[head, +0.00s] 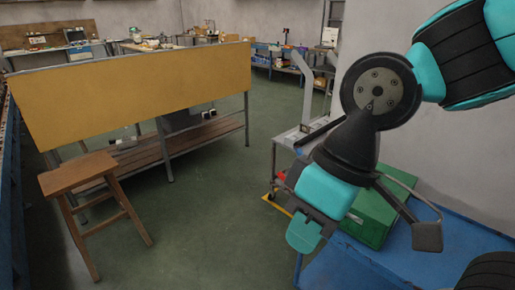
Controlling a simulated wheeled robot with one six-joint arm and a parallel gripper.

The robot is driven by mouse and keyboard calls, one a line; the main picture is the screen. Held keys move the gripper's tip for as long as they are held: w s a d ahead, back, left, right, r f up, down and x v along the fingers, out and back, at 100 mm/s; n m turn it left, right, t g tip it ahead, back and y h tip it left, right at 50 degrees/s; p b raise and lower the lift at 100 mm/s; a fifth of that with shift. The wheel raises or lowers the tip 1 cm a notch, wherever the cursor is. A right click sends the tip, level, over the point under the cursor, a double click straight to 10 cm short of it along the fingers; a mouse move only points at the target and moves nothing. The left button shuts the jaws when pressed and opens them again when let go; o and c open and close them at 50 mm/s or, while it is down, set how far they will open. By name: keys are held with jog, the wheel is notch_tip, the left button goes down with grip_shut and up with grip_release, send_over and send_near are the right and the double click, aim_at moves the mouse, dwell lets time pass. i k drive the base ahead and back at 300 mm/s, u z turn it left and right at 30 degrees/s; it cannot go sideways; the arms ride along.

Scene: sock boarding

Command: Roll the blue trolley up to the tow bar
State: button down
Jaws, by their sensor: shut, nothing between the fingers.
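A blue flat surface with a raised rim, likely the blue trolley (345,268), fills the bottom right of the head view. Its near part is cut off by the frame edge, and its wheels are not seen. My gripper (303,237) hangs at the right, pointing down and left. It is shut and empty, and in the picture it overlaps the area by the trolley's far left corner. I cannot tell its height above the trolley. I cannot make out a tow bar for sure.
A green box (372,222) sits on the blue surface, partly behind my arm. A grey metal stand (288,150) is beyond it, with a yellow floor marking (277,205). A wooden stool (85,180) and yellow-panelled bench (140,90) stand left. Green floor between is clear.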

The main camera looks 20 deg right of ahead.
aim_at(345, 262)
jog(key=z, duration=1.45)
jog(key=k, duration=0.6)
jog(key=u, duration=0.95)
jog(key=i, duration=1.35)
jog(key=z, duration=0.15)
